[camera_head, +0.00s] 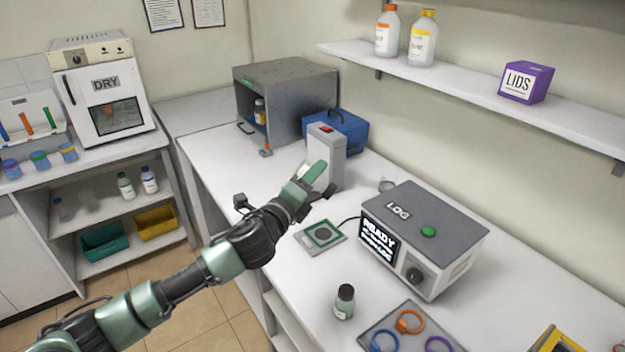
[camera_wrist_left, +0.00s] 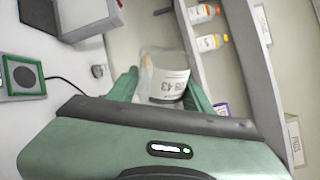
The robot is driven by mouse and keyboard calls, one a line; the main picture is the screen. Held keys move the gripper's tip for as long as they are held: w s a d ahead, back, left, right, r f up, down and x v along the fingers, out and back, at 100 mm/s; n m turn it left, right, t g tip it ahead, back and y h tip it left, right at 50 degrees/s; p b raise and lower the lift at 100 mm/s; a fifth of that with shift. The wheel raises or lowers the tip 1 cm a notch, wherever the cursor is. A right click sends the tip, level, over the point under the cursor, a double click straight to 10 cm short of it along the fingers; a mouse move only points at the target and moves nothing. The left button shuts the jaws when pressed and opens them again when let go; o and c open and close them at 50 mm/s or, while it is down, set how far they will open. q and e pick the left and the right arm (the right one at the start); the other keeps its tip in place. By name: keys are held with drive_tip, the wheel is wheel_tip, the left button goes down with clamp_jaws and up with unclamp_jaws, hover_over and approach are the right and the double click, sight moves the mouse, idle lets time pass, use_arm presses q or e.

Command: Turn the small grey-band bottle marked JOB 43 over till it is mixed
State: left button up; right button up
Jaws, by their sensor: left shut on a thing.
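My left gripper (camera_head: 314,176) is shut on a small clear bottle and holds it above the bench, in front of a grey upright device with a red switch (camera_head: 326,142). In the left wrist view the bottle (camera_wrist_left: 166,82) sits between the two green fingers, its white label showing 43 and part of the marking before it. Its grey band is not clear to me. In the head view the fingers mostly hide the bottle, and I cannot tell its tilt. My right gripper is not in view.
A LOG box (camera_head: 425,235) reading READY stands right of the arm, with a green-edged pad (camera_head: 323,234) beside it. A dark-capped small bottle (camera_head: 344,302) and a tray of coloured rings (camera_head: 385,325) are nearer. An open grey cabinet (camera_head: 290,85) and blue case (camera_head: 350,132) stand behind.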

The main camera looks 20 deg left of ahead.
use_arm(q)
drive_tip(key=n, duration=0.2)
drive_tip(key=shift+r+n, duration=0.15)
drive_tip(key=shift+n, duration=0.15)
drive_tip(key=n, duration=0.7)
